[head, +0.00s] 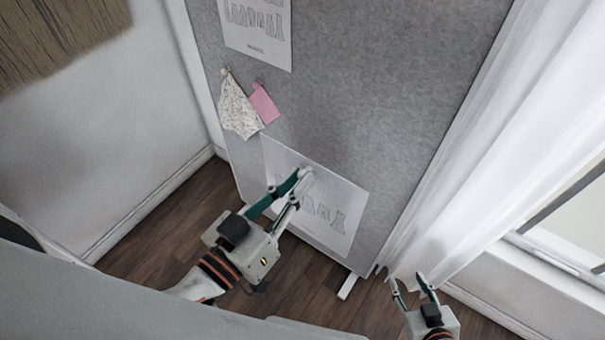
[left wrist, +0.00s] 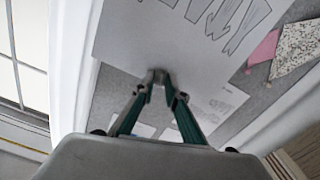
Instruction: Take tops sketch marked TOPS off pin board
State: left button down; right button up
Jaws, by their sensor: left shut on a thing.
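A white sheet with garment outlines (head: 345,205) is at the lower part of the grey pin board (head: 390,80). No word on it is legible, so I cannot tell if it is the TOPS sketch. My left gripper (head: 306,174) is shut on the sheet near its upper edge. In the left wrist view its fingertips (left wrist: 158,76) meet at the edge of this sheet (left wrist: 150,35), with outlines beyond. I cannot tell whether the sheet touches the board. My right gripper (head: 409,281) is open and empty, low by the curtain.
Another sketch sheet (head: 260,25), its small caption unreadable, hangs higher on the board. A patterned swatch (head: 237,108) and a pink swatch (head: 264,103) are pinned at left. A white curtain (head: 510,150) borders the board on the right. A board foot (head: 348,286) stands on the wood floor.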

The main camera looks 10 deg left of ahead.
pick_arm(q)
jog(key=p+v, duration=0.2)
jog(key=v, duration=0.5)
dwell(0.3)
